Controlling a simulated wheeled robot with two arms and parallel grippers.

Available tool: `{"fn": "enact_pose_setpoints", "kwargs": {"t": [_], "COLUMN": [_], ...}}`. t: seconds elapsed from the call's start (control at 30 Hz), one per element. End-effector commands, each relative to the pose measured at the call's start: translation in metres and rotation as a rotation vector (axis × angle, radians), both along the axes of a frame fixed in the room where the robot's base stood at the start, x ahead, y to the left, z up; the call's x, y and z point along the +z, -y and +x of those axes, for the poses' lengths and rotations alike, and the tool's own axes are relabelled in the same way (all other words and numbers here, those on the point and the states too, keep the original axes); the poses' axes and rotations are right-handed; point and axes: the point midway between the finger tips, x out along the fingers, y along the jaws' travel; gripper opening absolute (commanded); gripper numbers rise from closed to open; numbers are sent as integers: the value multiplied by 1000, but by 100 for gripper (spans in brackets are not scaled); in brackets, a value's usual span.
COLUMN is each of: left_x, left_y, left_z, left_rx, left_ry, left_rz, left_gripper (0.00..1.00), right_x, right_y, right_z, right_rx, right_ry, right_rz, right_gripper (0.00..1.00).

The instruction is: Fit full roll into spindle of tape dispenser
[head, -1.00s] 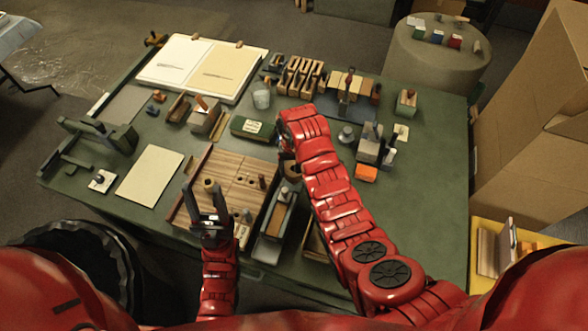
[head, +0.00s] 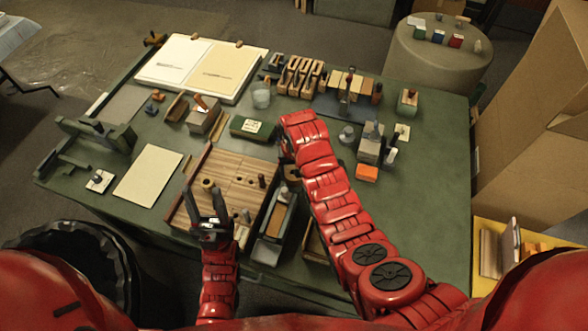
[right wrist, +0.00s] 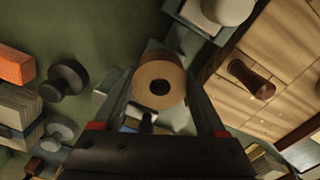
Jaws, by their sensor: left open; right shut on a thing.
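The full roll, a tan ring with a dark centre hole, shows in the right wrist view (right wrist: 159,72). My right gripper (right wrist: 160,104) is shut on it, one finger at each side. In the head view the roll (head: 292,172) is partly hidden by my right arm, just right of the wooden tray. The long grey dispenser (head: 276,222) seems to stand nearer me, right of the tray; its spindle is not clear. Part of a grey body, likely the dispenser, shows beyond the roll in the wrist view (right wrist: 188,40). My left gripper (head: 207,200) is open over the tray's near left part.
An orange block (head: 366,172) and a grey knob (head: 347,133) lie right of my right arm. A green box (head: 252,127) sits behind the tray. The table's right side is mostly clear.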

Motion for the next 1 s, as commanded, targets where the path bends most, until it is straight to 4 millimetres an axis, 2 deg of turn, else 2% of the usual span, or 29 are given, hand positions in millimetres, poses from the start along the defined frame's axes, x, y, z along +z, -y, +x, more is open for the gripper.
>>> {"fn": "enact_pose_setpoints", "kwargs": {"t": [1.0], "left_x": [-16], "left_y": [0], "left_z": [0], "left_rx": [0], "left_ry": [0], "left_rz": [0], "left_gripper": [50], "right_x": [-26], "right_y": [0], "right_z": [0], "right_rx": [0], "right_ry": [1], "right_rz": [0], "right_gripper": [16]}}
